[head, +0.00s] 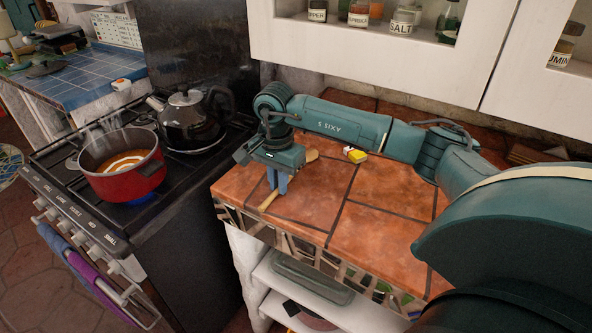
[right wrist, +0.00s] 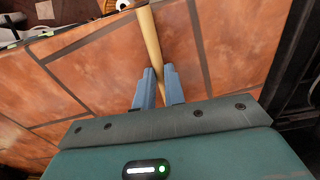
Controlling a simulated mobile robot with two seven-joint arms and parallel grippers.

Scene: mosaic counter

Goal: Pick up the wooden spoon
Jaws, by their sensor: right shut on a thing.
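The wooden spoon (head: 268,201) lies along the tiled counter near its left edge, partly hidden by my right gripper in the head view. Its pale handle also shows in the right wrist view (right wrist: 150,38), running between the fingers. My right gripper (head: 278,190) points down over the spoon, and its blue fingers (right wrist: 158,88) are shut on the handle. The spoon is at or very close to the counter surface; I cannot tell if there is a gap. My left gripper is not in view.
A stove left of the counter (head: 370,211) carries a steaming red pot (head: 122,172) and a black kettle (head: 186,120). White cabinets (head: 370,45) hang above. The counter's front middle is clear.

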